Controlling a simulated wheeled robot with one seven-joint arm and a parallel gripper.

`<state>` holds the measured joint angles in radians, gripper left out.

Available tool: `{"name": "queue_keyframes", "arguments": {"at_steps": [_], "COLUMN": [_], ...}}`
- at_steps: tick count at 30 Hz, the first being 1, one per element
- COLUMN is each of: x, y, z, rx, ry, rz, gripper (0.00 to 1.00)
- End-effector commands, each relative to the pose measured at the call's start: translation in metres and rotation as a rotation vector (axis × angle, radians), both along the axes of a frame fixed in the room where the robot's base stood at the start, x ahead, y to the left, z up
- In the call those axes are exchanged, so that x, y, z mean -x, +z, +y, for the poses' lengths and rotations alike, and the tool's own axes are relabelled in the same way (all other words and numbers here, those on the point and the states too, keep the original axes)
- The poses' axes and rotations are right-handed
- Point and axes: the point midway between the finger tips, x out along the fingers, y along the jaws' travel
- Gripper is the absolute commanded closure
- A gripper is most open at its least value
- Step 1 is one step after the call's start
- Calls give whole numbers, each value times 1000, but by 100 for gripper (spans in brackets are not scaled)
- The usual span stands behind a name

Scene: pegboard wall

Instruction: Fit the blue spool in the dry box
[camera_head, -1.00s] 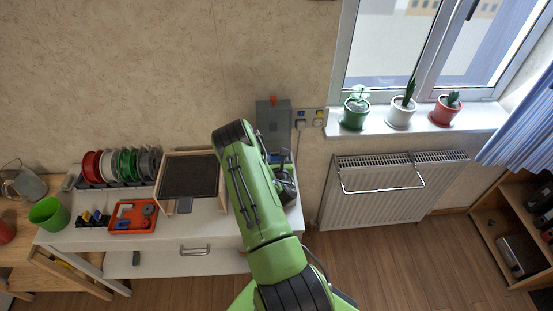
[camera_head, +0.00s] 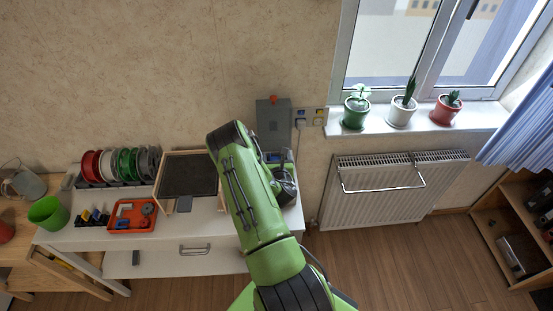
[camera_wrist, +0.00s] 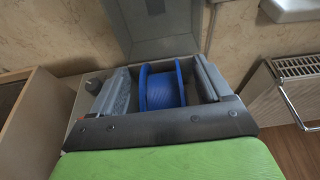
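The blue spool (camera_wrist: 160,90) stands on edge in the wrist view, with its rims to left and right. It sits within the grey dry box, whose raised lid (camera_wrist: 152,32) is behind it; the lid also shows in the head view (camera_head: 273,125) against the wall. My gripper (camera_wrist: 163,85) has one finger on each side of the spool, with a narrow dark gap between each finger and the rim. It looks open. The spool's underside is hidden, so I cannot tell whether it touches the box floor. In the head view my arm covers most of the box.
A wooden-framed box with a dark panel (camera_head: 189,175) stands left of the dry box. Several spools on a rack (camera_head: 120,165), an orange tray (camera_head: 132,215) and a green cup (camera_head: 48,212) are farther left. A radiator (camera_head: 385,190) and potted plants (camera_head: 401,112) are to the right.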

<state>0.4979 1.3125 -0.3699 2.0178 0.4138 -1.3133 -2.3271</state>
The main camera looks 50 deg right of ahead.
Motion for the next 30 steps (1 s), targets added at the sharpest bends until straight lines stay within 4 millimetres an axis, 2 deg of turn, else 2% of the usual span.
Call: {"name": "queue_keyframes", "arguments": {"at_steps": [11,21,30], "x": [4,34,61], "y": [-1,10,33], "z": [4,39,71], "rx": [-2,-2,-10], "ry": [-5,-1,5], "rz": [-1,-3,9], "gripper": [19,19,19]}}
